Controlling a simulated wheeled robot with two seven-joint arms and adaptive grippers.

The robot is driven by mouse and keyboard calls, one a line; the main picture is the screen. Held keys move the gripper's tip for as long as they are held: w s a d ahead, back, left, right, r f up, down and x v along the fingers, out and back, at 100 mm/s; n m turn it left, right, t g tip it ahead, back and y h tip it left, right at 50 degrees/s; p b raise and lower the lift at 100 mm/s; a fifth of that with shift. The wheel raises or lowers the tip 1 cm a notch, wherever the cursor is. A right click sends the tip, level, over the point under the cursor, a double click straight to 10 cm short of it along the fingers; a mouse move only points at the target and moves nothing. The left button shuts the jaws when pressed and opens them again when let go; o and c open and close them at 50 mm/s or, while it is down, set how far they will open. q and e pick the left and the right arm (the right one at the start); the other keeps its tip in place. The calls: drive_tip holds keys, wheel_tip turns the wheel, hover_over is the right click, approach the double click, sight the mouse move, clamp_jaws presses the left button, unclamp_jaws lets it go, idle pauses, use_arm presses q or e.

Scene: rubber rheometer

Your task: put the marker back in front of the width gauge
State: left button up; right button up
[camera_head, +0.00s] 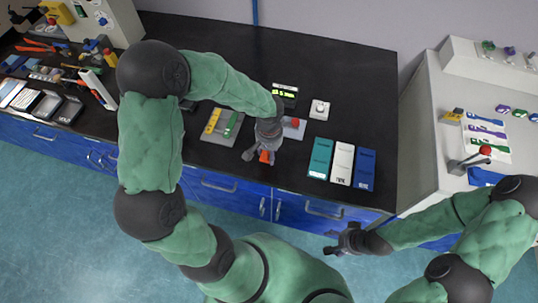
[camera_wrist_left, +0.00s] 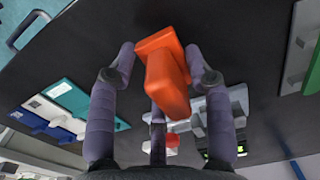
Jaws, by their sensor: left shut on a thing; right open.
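The orange marker (camera_head: 265,157) is a small block on a wider base, near the front edge of the black bench. In the left wrist view the orange marker (camera_wrist_left: 168,85) fills the space between the fingers. My left gripper (camera_head: 258,154) is shut on it; whether it touches the bench I cannot tell. What looks like the width gauge, a grey device with a red knob (camera_head: 294,124) and a lit display (camera_head: 285,93), stands just behind, partly hidden by my left wrist. My right gripper (camera_head: 343,240) is open and empty, in front of the bench.
A grey tray (camera_head: 217,137) with yellow and green strips lies left of my left gripper. The bench's back is clear.

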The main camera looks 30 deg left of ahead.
use_arm(q)
drive_tip(key=shift+f, duration=0.95)
drive_tip(key=shift+f+b, duration=0.15)
drive_tip(key=shift+b, duration=0.25)
drive_tip(key=o, duration=0.9)
drive_tip(key=shift+r+p, duration=0.25)
drive_tip(key=shift+p, duration=0.05)
wheel_tip(320, 180, up, 12)
drive_tip(key=p, duration=0.3)
drive_tip(key=shift+p, duration=0.3)
